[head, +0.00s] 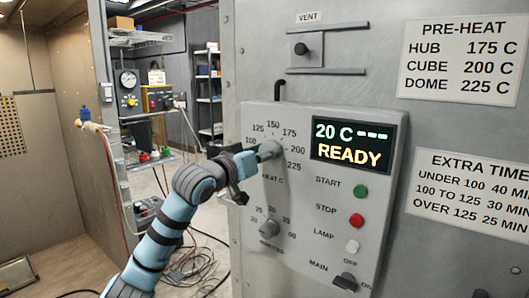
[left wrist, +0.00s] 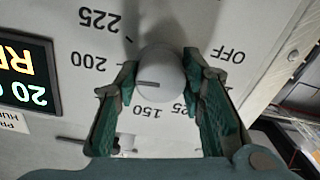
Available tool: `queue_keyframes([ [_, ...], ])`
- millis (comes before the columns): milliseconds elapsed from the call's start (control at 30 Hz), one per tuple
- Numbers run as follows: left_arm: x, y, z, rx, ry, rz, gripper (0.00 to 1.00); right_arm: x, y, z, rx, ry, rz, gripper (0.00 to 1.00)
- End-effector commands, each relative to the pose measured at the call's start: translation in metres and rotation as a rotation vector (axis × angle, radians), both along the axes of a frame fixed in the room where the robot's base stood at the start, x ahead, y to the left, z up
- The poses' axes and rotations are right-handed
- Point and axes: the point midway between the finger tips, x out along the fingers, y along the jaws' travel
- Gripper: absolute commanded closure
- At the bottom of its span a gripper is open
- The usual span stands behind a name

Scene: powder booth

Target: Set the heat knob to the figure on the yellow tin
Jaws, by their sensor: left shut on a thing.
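The heat knob (head: 270,151) is a round grey knob on the control panel, ringed by figures from about 100 to 225. My left gripper (head: 258,156) is shut on it. In the left wrist view the picture is turned over, and the knob (left wrist: 162,75) sits between the two green fingers (left wrist: 160,92). Its dark pointer line faces left, towards the stretch by 175 and 200. A finger hides the 175 mark, so I cannot tell the exact setting. I cannot make out a yellow tin for sure. My right gripper is not in view.
The display (head: 353,144) reads 20 C and READY. A lower minutes knob (head: 268,228), a green start button (head: 361,191), a red stop button (head: 356,220) and a main switch (head: 346,282) share the panel. A pre-heat card (head: 463,60) lists 175, 200 and 225 C.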

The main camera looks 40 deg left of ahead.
Motion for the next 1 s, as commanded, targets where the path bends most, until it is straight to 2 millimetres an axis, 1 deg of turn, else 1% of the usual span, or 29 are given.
queue_keyframes([
  [33,0.000,0.000,0.002,0.021,0.002,0.001,0.92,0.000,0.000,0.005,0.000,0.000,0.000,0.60],
  [167,0.000,0.000,0.003,0.100,0.005,0.000,0.92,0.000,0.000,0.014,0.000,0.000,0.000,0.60],
  [600,0.000,0.001,0.004,0.444,0.012,0.001,0.92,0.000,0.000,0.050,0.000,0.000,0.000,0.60],
  [800,0.000,0.002,0.003,0.562,0.014,0.002,0.92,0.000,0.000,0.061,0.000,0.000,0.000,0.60],
  [1000,0.000,0.002,0.002,0.629,0.014,0.002,0.92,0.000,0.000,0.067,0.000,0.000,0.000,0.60],
])
